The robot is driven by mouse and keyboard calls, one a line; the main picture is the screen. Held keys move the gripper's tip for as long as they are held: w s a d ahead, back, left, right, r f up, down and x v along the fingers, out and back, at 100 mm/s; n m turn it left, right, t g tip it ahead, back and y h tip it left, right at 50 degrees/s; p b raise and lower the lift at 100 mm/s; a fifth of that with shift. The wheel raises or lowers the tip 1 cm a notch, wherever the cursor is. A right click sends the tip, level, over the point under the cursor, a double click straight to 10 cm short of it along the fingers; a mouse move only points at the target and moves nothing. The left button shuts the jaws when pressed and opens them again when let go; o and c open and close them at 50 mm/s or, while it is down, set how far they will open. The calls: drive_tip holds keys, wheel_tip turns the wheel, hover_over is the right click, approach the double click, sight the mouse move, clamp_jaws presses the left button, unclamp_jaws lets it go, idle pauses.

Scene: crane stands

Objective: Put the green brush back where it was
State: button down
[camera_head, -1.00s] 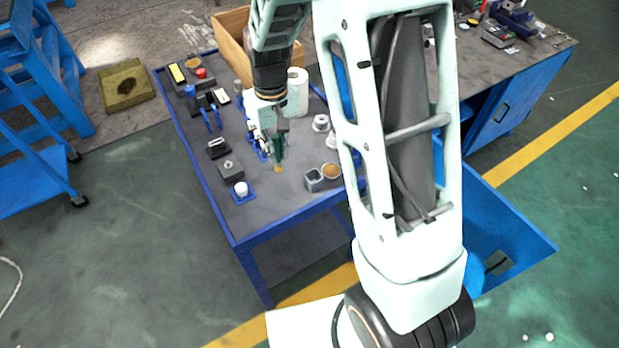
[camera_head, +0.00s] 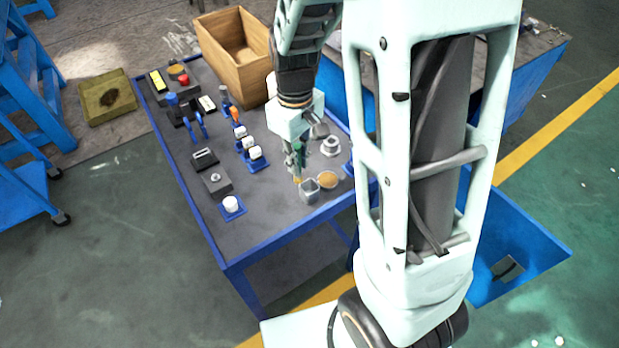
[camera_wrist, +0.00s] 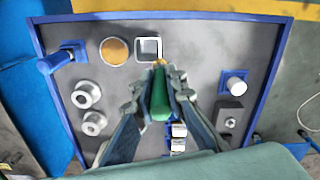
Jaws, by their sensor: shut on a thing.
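My gripper (camera_head: 296,150) is shut on the green brush (camera_wrist: 160,94) and holds it upright above the blue-edged table (camera_head: 251,209). The brush's green body is between the fingers in the wrist view, and its tan tip (camera_head: 298,180) points down. A small grey square cup (camera_head: 310,190) stands on the table close beside the tip. It also shows in the wrist view (camera_wrist: 137,52), just left of the tip. The tip appears outside the cup. A round tan-topped disc (camera_head: 328,180) lies beside the cup.
White ring-shaped parts (camera_head: 330,146) stand behind the cup. White-topped blue holders (camera_head: 256,156) are left of my gripper. A white knob on a blue base (camera_head: 231,205) is near the front edge. A wooden box (camera_head: 238,56) stands at the back.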

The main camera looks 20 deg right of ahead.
drive_tip(key=f, duration=0.2)
drive_tip(key=d+f, duration=0.1)
drive_tip(key=f, duration=0.1)
drive_tip(key=s+d+f, duration=0.1)
drive_tip(key=shift+d+f+b, duration=0.25)
drive_tip(key=shift+f+b, duration=0.15)
drive_tip(key=shift+f, duration=0.15)
drive_tip(key=shift+f, duration=0.2)
drive_tip(key=c, duration=2)
unclamp_jaws()
drive_tip(key=shift+o, duration=0.2)
drive_tip(key=shift+r, duration=0.1)
